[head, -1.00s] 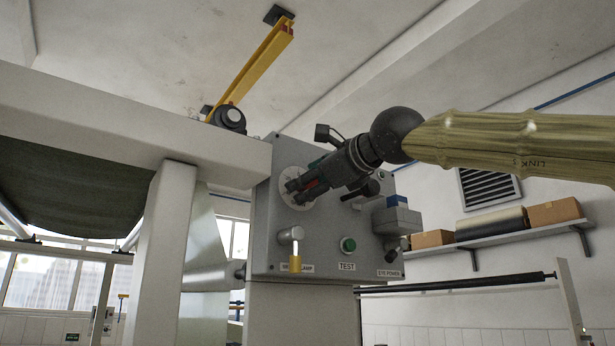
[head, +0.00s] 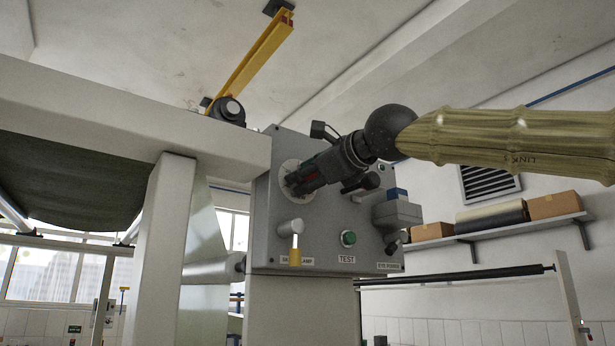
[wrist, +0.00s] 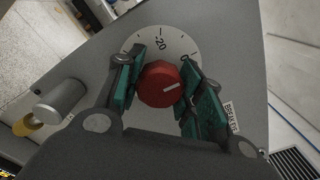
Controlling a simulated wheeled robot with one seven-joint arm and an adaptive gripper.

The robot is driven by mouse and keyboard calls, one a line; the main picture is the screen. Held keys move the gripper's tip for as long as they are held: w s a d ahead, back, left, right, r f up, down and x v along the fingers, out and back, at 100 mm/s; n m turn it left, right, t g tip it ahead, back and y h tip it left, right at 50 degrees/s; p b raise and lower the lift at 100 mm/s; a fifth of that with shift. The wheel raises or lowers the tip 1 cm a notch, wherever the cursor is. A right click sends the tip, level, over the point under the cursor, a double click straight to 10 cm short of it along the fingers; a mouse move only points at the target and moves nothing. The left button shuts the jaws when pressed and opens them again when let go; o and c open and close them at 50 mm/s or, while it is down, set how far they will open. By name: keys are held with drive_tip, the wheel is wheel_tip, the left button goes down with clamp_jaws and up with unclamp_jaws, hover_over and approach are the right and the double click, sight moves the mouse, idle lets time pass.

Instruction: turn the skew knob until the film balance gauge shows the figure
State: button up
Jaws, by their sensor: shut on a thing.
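The red knob (wrist: 158,84) sits on a pale round dial in the wrist view, with a white line pointing right and slightly up. The dial (wrist: 153,33) shows ticks and the figures -20 and 0. My gripper (wrist: 160,86) has its green-padded fingers on either side of the knob and is shut on it. In the head view, my gripper (head: 294,182) reaches the grey panel (head: 275,235) from the right and covers most of the dial. I cannot make out a film balance gauge reading in either view.
A black roller bar (head: 455,277) lies to the right. A shelf with boxes (head: 555,206) is behind.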

drive_tip(key=shift+m, duration=0.3)
drive_tip(key=m+b, duration=0.1)
drive_tip(key=m, duration=0.3)
drive_tip(key=shift+f+b, duration=0.1)
drive_tip(key=shift+b, duration=0.25)
drive_tip(key=m+b, duration=0.2)
drive_tip(key=m, duration=0.2)
drive_tip(key=shift+m, duration=0.3)
drive_tip(key=m+b, duration=0.3)
drive_tip(key=m, duration=0.2)
drive_tip(key=shift+d, duration=0.1)
drive_tip(key=shift+m+b, duration=1.1)
drive_tip(key=shift+m, duration=0.5)
drive_tip(key=shift+r, duration=0.25)
drive_tip(key=o, duration=1)
drive_tip(key=shift+w+f, duration=0.1)
